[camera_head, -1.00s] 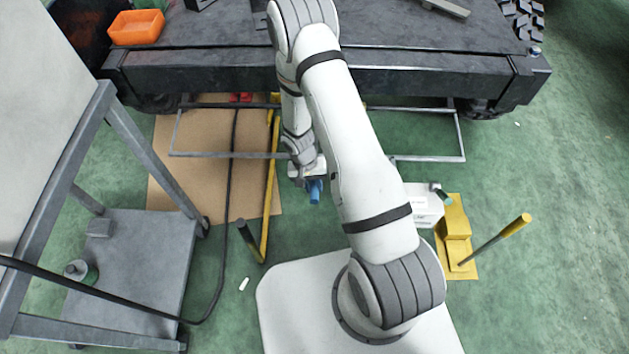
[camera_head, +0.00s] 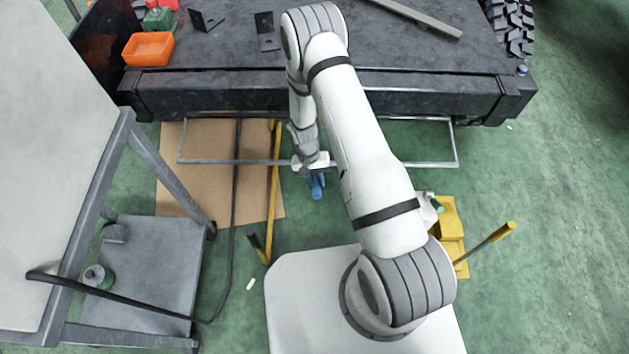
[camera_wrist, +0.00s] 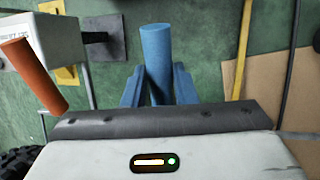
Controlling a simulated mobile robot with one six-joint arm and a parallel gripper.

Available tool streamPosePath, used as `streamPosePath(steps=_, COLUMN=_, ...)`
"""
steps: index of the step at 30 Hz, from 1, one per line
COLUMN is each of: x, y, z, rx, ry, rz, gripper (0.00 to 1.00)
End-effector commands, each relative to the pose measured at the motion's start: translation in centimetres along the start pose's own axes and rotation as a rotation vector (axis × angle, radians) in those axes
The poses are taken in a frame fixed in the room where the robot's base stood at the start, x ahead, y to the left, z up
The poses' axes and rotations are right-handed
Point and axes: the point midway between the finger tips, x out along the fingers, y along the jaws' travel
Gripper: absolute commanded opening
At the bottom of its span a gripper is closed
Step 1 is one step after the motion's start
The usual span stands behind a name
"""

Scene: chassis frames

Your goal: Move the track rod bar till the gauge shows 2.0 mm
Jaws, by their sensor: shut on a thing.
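My gripper (camera_head: 316,186) hangs below the front beam of the dark chassis, with its blue fingers pointing toward the camera. In the wrist view my gripper (camera_wrist: 158,90) is shut on an upright blue cylinder (camera_wrist: 156,45), one finger on each side. I cannot tell how this cylinder joins the track rod bar. A thin grey bar (camera_head: 225,162) runs crosswise behind my gripper, under the beam; I cannot tell if it is the track rod bar. No readable gauge face shows. My arm hides part of the area beneath the beam.
The chassis beam (camera_head: 220,94) crosses behind. A grey cart (camera_head: 165,270) with a black cable stands left. A yellow stand (camera_head: 450,225) with a rod is at right, beside a white box (camera_wrist: 40,40). An orange-red cylinder (camera_wrist: 30,75) stands near my gripper.

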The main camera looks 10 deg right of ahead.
Motion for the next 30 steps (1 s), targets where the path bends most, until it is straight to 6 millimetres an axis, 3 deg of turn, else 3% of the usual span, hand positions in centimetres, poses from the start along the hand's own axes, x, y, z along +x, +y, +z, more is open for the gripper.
streamPosePath(steps=1, x=0.0, y=0.1, z=-0.3, rx=0.000, ry=0.006, rz=-0.001, gripper=0.00)
streamPosePath(steps=2, x=0.0, y=0.1, z=-0.3, rx=-0.001, ry=0.006, rz=-0.001, gripper=0.28)
streamPosePath(steps=9, x=0.0, y=-0.1, z=-0.1, rx=-0.006, ry=0.003, rz=0.002, gripper=0.47)
streamPosePath(steps=18, x=-0.6, y=-0.2, z=0.0, rx=-0.007, ry=0.004, rz=0.002, gripper=0.47)
streamPosePath(steps=30, x=-6.8, y=-0.2, z=0.0, rx=-0.007, ry=0.005, rz=0.001, gripper=0.47)
